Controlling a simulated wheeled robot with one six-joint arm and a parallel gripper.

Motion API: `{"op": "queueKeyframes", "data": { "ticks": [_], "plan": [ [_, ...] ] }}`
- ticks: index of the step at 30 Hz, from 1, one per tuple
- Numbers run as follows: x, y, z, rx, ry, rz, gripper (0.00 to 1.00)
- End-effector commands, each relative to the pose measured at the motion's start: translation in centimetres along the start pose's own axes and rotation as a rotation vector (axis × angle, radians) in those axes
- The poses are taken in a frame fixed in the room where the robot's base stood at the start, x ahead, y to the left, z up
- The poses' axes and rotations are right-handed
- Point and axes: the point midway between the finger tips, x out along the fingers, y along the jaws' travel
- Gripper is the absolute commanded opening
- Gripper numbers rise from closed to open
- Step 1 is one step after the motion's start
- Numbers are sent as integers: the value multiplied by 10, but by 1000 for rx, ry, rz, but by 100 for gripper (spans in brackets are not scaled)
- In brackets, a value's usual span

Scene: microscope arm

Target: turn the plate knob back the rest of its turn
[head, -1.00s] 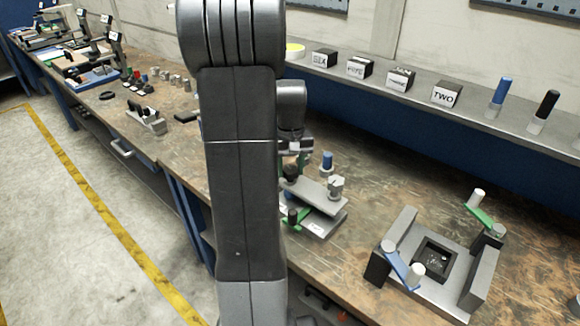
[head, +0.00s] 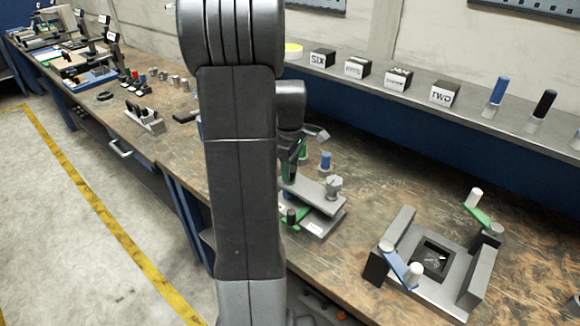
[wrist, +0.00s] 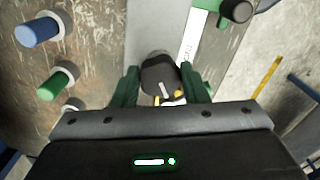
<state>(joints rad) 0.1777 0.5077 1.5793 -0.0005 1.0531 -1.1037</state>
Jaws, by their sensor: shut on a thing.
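The dark, round plate knob (wrist: 160,74) shows in the wrist view with a pale line mark on its side. My gripper (wrist: 160,88) has green fingers, one on each side of the knob, and is shut on it. In the head view my gripper (head: 290,165) is partly hidden behind my arm and reaches down to the left end of the grey plate (head: 312,192). The knob cannot be made out there. The plate also shows in the wrist view (wrist: 158,25), running away beyond the knob.
A blue peg (wrist: 40,29) and a green peg (wrist: 58,83) stand close left in the wrist view. A black knob (wrist: 236,11) on a green part lies upper right. A grey fixture with handles (head: 440,285) stands right on the bench; bare bench lies between.

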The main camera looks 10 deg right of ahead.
Motion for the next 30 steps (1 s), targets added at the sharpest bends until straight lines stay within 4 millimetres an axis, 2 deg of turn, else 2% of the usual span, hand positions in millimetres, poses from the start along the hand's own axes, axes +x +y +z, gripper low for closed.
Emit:
{"op": "queueKeyframes", "data": {
  "ticks": [21,30],
  "plan": [
    [4,0,0,-676,1,-11,17],
    [4,1,-1,-903,2,-11,17]
  ]
}}
